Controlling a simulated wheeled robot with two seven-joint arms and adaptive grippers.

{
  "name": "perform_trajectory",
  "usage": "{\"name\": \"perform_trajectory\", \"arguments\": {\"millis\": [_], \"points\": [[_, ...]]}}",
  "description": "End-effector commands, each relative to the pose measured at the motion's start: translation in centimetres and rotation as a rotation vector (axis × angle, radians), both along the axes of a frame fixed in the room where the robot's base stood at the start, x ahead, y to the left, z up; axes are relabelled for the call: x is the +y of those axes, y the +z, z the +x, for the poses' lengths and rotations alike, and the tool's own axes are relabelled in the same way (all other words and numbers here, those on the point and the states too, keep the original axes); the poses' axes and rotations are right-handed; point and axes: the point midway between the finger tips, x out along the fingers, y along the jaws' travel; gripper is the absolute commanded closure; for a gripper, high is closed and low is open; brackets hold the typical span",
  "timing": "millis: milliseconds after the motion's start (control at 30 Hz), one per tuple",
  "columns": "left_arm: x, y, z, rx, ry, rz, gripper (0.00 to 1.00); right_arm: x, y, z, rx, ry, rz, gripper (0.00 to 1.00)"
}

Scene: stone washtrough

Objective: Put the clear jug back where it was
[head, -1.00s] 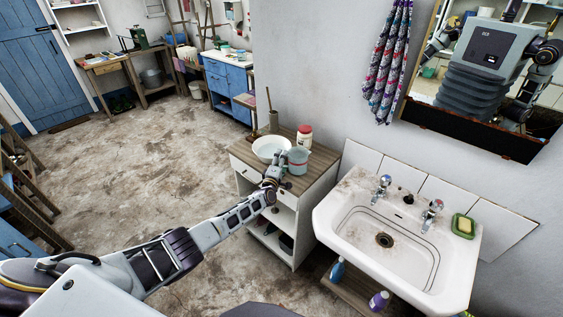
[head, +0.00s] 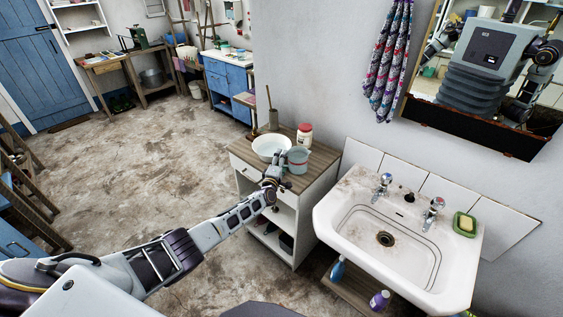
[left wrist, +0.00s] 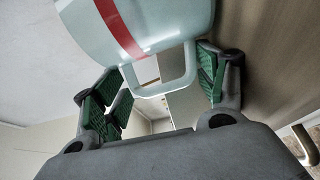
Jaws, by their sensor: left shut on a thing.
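The jug (head: 298,160) is pale blue-grey with a red stripe. It appears upright at the front right of the wood-topped cabinet (head: 318,162), though I cannot tell whether its base touches the top. In the left wrist view the jug (left wrist: 175,22) fills the upper middle, with its loop handle towards me. My left gripper (head: 278,175) is at the jug's front side. In the left wrist view my left gripper (left wrist: 158,86) has its green-padded fingers on either side of the handle, shut on it. My right gripper is not directly in view.
A white basin (head: 271,148) stands just left of the jug, and a red-lidded jar (head: 305,134) behind it. A grey holder with a brush (head: 272,118) is at the back. The white sink (head: 400,225) is to the right. The floor left of the cabinet is open.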

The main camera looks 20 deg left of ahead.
Motion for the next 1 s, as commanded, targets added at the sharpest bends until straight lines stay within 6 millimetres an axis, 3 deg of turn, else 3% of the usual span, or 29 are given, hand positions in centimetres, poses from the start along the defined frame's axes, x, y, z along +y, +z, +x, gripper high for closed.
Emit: {"name": "perform_trajectory", "arguments": {"millis": [767, 800, 933, 1000], "points": [[-0.1, -1.6, -0.4, 0.018, -0.003, 0.002, 0.86, 0.0, -0.6, 0.0, 0.000, 0.000, 0.000, 1.00], [-0.1, -1.6, -0.4, 0.018, -0.004, 0.002, 0.27, 0.0, -0.6, 0.0, 0.000, 0.000, 0.000, 1.00], [-0.1, -1.7, -0.4, 0.019, -0.004, 0.002, 0.10, 0.0, -0.6, 0.0, 0.000, 0.000, 0.000, 1.00], [-0.2, -1.7, -0.4, 0.020, -0.004, 0.002, 0.07, -0.2, -0.7, 0.0, 0.001, 0.002, -0.002, 1.00]]}}
